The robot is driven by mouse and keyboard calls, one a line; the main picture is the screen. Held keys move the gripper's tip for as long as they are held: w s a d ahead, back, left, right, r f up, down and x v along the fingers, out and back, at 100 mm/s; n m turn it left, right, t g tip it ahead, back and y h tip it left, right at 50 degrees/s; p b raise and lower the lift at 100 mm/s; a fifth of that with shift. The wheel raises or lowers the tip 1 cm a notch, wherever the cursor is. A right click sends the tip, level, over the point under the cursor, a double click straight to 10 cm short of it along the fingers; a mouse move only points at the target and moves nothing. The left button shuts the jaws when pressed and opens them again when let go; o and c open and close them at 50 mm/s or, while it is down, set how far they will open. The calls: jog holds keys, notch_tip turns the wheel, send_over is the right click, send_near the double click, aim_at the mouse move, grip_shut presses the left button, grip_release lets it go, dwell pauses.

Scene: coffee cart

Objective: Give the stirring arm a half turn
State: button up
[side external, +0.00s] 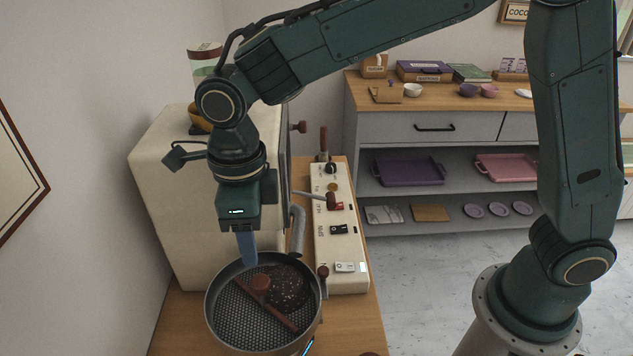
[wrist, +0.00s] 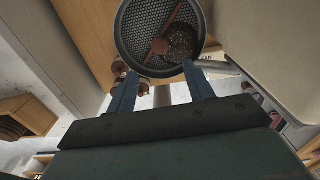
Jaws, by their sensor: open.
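The stirring arm (side external: 280,318) is a thin reddish-brown bar with a round knob near its middle, lying across a dark round pan (side external: 208,312) with a perforated floor. A heap of dark beans (side external: 291,291) lies beside the knob. The bar also shows in the wrist view (wrist: 174,15), with its knob (wrist: 160,46) beyond the fingertips. My gripper (side external: 247,262) points down over the pan's back left part, a little behind the knob. In the wrist view my gripper's blue fingers (wrist: 162,88) are spread apart with nothing between them. Whether a fingertip touches anything is unclear.
A cream machine body (side external: 165,190) stands close behind and left of my gripper. A grey pipe (side external: 298,232) rises at the pan's back right. A cream switch panel (side external: 340,245) with levers stands right of the pan. A shelf unit (side external: 440,128) stands farther back.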

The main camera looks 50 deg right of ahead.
jog(key=shift+r, duration=1.75)
jog(key=shift+d+f, duration=0.1)
jog(key=shift+f, duration=0.05)
jog(key=c, duration=0.7)
jog(key=shift+d+f+n, duration=0.15)
jog(key=shift+f+n, duration=0.1)
jog(key=shift+n, duration=0.05)
jog(key=c, duration=0.4)
jog(key=s+d+f+n, duration=0.1)
jog(key=f+n, duration=0.1)
jog(key=s+d+f+n+y, duration=0.1)
jog(key=s+d+f+n, duration=0.1)
jog(key=f+n, duration=0.1)
jog(key=s+d+f+n+y, duration=0.1)
jog(key=s+f+n, duration=0.1)
jog(key=f, duration=0.1)
jog(key=shift+s+d+f+n, duration=0.1)
jog(key=shift+d+f+n, duration=0.15)
jog(key=shift+n, duration=0.15)
grip_shut()
jog(key=shift+s+f+n+y, duration=0.3)
